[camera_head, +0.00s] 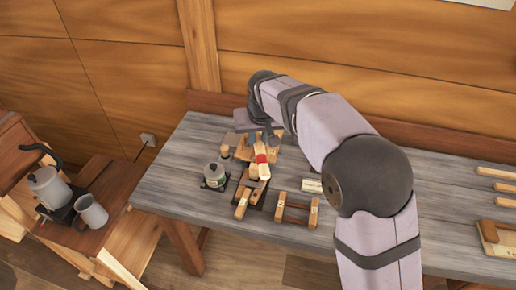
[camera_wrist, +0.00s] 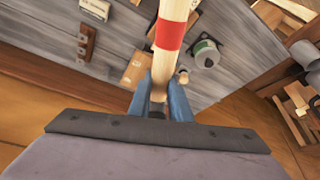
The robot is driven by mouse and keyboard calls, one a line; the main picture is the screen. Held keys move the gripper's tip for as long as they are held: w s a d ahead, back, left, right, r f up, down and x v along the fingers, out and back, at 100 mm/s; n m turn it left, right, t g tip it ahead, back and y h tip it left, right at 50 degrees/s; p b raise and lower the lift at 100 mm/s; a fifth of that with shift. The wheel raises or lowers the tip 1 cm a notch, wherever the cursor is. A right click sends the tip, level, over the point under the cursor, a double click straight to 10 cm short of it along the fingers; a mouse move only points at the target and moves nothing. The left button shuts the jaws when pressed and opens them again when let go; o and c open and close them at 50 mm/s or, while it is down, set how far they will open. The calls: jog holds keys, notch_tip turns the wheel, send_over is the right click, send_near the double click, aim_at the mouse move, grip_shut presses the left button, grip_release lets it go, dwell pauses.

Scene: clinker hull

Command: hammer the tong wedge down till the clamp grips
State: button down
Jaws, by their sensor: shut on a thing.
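My gripper (camera_wrist: 160,88) is shut on a pale wooden handle (camera_wrist: 174,22) with a red band, which looks like the hammer's. In the head view the red band (camera_head: 261,158) shows below my wrist, over the bench. The hammer's head cannot be made out. Wooden pieces that look like the tong clamp (camera_head: 242,204) lie on a dark base just in front of the handle. Part of a wooden piece also shows behind the handle in the wrist view (camera_wrist: 132,70). I cannot pick out the wedge or tell how it sits.
A kettle (camera_head: 48,187) and mug (camera_head: 91,212) stand far left. The grey bench (camera_head: 180,190) has clear front-left boards.

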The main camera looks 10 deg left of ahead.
jog(key=shift+w+a+r, duration=0.15)
jog(key=shift+w+a, duration=0.05)
jog(key=shift+w, duration=0.1)
jog(key=shift+s+d, duration=0.1)
jog(key=shift+p, duration=0.55)
jog(key=shift+w+f+g+p, duration=0.25)
jog(key=shift+f+g+p, duration=0.15)
jog(key=shift+f+p, duration=0.6)
jog(key=shift+f, duration=0.1)
